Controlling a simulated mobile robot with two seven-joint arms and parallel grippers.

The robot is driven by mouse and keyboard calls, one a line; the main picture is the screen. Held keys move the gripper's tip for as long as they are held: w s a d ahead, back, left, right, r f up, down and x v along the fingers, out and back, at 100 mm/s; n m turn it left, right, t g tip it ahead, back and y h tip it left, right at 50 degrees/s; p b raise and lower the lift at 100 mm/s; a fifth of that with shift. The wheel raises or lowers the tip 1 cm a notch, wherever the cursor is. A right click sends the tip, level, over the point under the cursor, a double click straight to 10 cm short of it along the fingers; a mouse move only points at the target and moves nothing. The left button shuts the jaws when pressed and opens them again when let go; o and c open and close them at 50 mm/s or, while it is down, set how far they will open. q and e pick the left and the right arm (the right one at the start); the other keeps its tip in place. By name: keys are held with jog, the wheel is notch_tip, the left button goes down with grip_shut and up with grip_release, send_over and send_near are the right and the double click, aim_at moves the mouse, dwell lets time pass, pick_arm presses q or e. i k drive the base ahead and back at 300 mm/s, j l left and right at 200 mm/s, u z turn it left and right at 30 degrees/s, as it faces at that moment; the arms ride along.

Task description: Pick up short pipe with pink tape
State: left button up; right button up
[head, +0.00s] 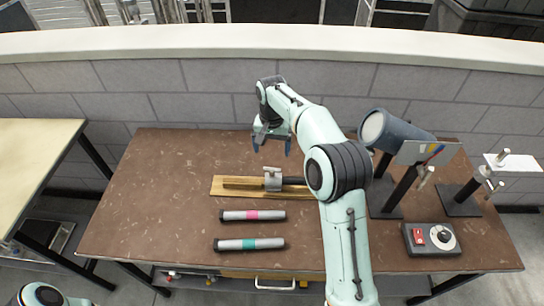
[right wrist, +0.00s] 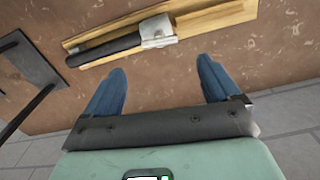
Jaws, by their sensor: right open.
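The short pipe with pink tape (head: 252,215) lies flat on the brown table (head: 150,200). It is grey with dark ends and a pink band at its middle. A similar pipe with teal tape (head: 249,244) lies parallel, nearer the front edge. My right gripper (head: 271,150) is open and empty over the back part of the table, behind the wooden board and away from the pink-taped pipe. In the right wrist view its two blue fingers (right wrist: 160,88) are spread with nothing between them; neither taped pipe shows there. Only a bit of my left arm shows at the bottom left.
A wooden board (head: 220,186) with a dark rod and metal clamp (head: 273,178) lies between the gripper and the pipes. A lamp-like cylinder on a stand (head: 394,132) and a control box (head: 431,239) stand at right. The table's left side is clear.

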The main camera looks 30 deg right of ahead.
aim_at(273, 214)
jog(key=k+j, duration=0.75)
jog(key=k, duration=0.1)
